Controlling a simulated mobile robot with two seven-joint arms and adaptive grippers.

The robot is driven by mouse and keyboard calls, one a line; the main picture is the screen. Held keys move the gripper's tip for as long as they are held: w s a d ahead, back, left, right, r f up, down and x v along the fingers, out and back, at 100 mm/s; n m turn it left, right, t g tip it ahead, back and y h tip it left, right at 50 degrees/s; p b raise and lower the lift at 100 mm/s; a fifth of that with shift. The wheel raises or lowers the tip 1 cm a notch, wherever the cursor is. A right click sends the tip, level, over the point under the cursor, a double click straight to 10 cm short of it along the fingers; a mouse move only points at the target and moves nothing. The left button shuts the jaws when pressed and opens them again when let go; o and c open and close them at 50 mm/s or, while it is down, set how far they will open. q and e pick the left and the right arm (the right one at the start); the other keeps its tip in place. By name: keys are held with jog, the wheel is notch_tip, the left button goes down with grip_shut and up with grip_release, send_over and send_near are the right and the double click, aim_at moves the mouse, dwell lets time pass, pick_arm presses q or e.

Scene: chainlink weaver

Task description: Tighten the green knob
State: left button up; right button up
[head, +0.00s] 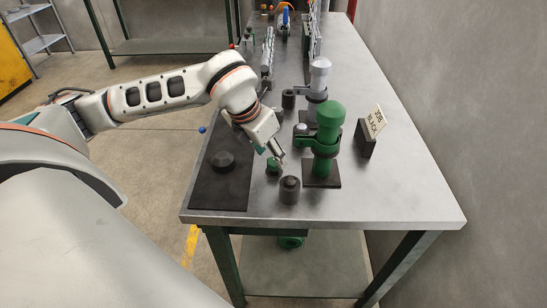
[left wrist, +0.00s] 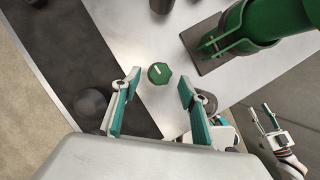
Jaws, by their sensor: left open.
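The green knob (head: 273,167) is a small round knob on the metal table, near its front left part. In the left wrist view the knob (left wrist: 159,73) shows a white line across its top. My left gripper (head: 279,154) is just above the knob, pointing down. In the left wrist view its teal-padded fingers (left wrist: 159,84) are open, one on each side of the knob, with visible gaps; they do not grip it. Another gripper, seemingly my right one (left wrist: 260,110), shows small at the right of the left wrist view, fingers apart and empty.
A dark cylinder (head: 289,191) stands just in front of the knob. A green bottle-shaped device (head: 329,125) on a dark base stands to the right, with a sign (head: 374,124) beyond it. A black mat (head: 218,193) with a dark round piece (head: 224,161) lies left.

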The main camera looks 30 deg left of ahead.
aim_at(274, 164)
pick_arm(q)
jog(key=shift+x, duration=1.35)
jog(key=shift+d, duration=0.1)
jog(key=c, duration=1.1)
